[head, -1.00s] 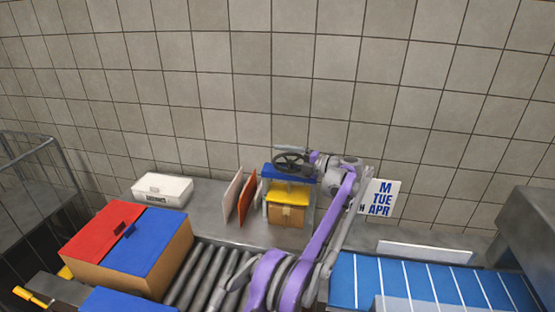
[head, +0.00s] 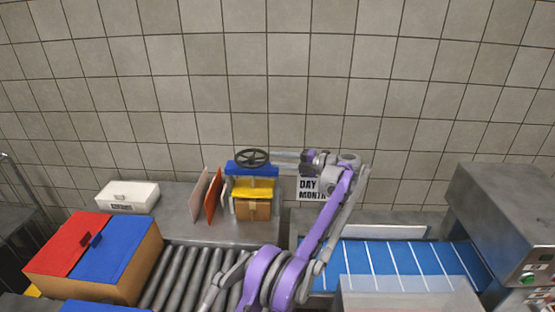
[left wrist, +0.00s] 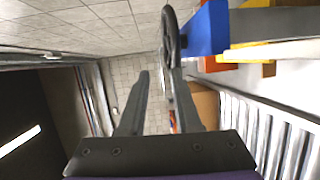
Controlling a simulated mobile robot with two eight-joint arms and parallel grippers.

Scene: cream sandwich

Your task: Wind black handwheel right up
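The black handwheel (head: 252,158) is a dark spoked ring above the blue top of a small yellow-and-brown unit on the steel counter. In the left wrist view the handwheel (left wrist: 170,35) shows nearly edge-on, beyond the right-hand finger's tip. My left gripper (head: 274,159) comes in from the right, with its fingers pointing left at the wheel's right rim. In the left wrist view my left gripper (left wrist: 158,78) has its fingers apart with nothing between them. I cannot tell whether a finger touches the rim. My right gripper is not in view.
Orange and pale upright panels (head: 207,195) stand left of the unit, and a white box (head: 128,196) sits farther left. A red-and-blue-topped carton (head: 95,255) is at front left by the rollers (head: 185,275). A blue belt (head: 400,263) runs right towards a grey machine (head: 510,215).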

